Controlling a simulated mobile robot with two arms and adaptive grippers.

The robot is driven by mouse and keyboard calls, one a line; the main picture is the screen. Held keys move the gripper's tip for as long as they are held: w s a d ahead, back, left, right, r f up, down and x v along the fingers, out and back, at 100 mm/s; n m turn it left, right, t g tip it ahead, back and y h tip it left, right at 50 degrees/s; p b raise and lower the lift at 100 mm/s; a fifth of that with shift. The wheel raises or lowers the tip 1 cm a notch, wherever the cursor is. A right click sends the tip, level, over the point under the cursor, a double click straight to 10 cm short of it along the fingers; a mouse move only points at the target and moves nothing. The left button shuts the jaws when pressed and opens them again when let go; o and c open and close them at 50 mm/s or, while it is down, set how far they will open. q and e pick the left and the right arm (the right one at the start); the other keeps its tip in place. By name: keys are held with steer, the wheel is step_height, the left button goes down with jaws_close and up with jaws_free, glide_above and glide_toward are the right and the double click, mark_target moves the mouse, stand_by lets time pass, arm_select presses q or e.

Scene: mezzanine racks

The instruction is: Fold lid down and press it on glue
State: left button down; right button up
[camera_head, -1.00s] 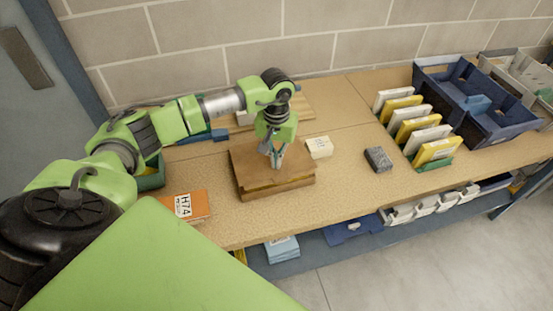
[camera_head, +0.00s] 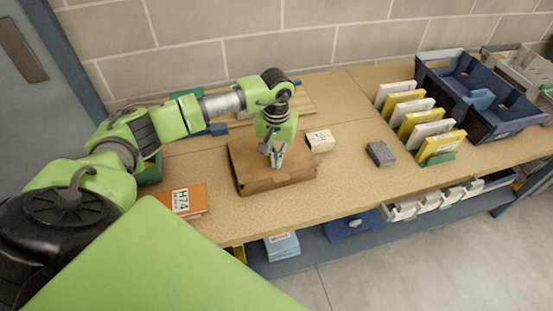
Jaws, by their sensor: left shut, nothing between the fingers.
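A flat brown cardboard box (camera_head: 250,178) lies on the wooden workbench, with its lid down over the top. My left gripper (camera_head: 277,163) points straight down and is shut, with its fingertips on or just above the lid near its right half. From this view I cannot tell exactly whether the tips touch. Any glue is hidden under the lid. My right gripper is not in view.
A small white box (camera_head: 320,140) stands close to the right of the carton. A grey block (camera_head: 380,153), a rack of white and yellow packets (camera_head: 411,117) and a blue bin (camera_head: 520,125) are further right. An orange booklet (camera_head: 181,199) lies left, near the front edge.

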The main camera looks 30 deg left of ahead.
arm_select(q)
steer(key=shift+f+b, duration=1.05)
steer(key=shift+f, duration=0.2)
step_height(320, 180, up, 10)
steer(key=p, duration=0.5)
steer(key=shift+r, duration=0.2)
stand_by(0.4)
